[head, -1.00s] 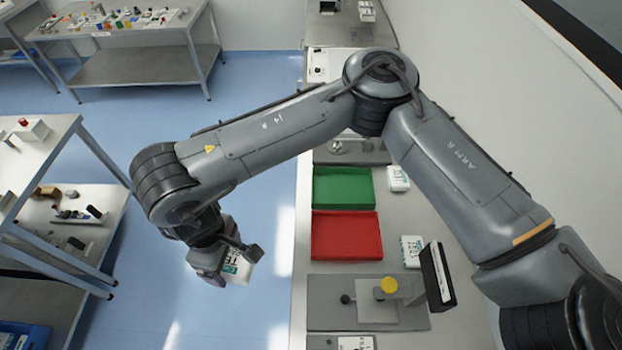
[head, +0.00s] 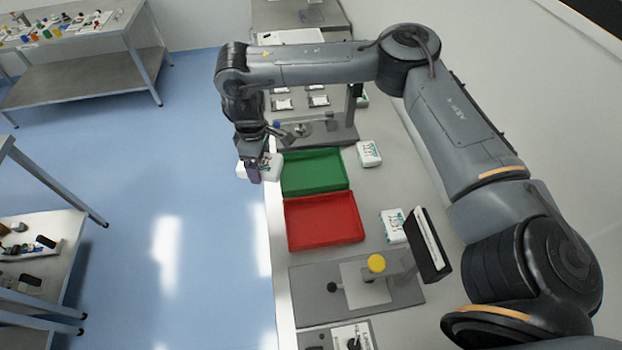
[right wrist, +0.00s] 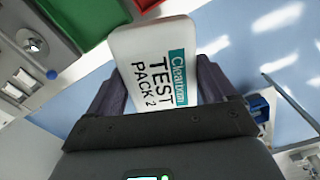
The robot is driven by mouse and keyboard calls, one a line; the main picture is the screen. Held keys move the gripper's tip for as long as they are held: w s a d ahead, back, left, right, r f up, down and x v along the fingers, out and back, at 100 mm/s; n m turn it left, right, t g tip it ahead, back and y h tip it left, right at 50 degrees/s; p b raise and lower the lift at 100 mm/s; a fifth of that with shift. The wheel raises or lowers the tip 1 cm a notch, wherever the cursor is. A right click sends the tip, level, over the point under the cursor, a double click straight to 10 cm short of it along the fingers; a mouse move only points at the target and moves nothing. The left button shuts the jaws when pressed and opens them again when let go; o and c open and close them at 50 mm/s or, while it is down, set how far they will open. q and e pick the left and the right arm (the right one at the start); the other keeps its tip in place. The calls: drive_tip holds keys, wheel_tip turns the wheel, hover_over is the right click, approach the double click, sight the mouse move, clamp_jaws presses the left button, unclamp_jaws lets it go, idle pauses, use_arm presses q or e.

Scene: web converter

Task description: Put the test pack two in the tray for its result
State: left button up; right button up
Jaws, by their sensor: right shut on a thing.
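My right gripper (head: 262,168) is shut on test pack two (right wrist: 155,65), a white pack with a teal band; its label "TEST PACK 2" reads in the right wrist view. In the head view the pack (head: 273,166) is partly hidden by the fingers. It is held at the bench's left edge, beside the left end of the green tray (head: 315,172). The red tray (head: 324,222) lies just in front of the green one. Both trays look empty. My left gripper is not in view.
Two white packs stand right of the trays, one by the green tray (head: 369,154) and one by the red tray (head: 393,226). A device with a yellow knob (head: 376,263) and dark screen (head: 429,245) stands in front. Blue floor lies left of the bench.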

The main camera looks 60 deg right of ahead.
drive_tip(key=s+d+f+m+b, duration=0.2)
drive_tip(key=s+d+f, duration=0.25)
drive_tip(key=d, duration=0.35)
drive_tip(key=s+d+f+m+b, duration=0.1)
drive_tip(key=s+d+f+b, duration=0.25)
drive_tip(key=s+d, duration=0.35)
drive_tip(key=s+d+f+m+b, duration=0.1)
drive_tip(key=s+d+f+m, duration=0.1)
drive_tip(key=s+d+f, duration=0.5)
drive_tip(key=b, duration=0.1)
hover_over(320, 172)
wheel_tip(320, 172, down, 5)
drive_tip(key=shift+a+f, duration=0.1)
drive_tip(key=shift+f, duration=0.05)
drive_tip(key=shift+f+b, duration=0.3)
drive_tip(key=shift+f, duration=1.7)
drive_tip(key=o, duration=1)
drive_tip(key=shift+c, duration=0.2)
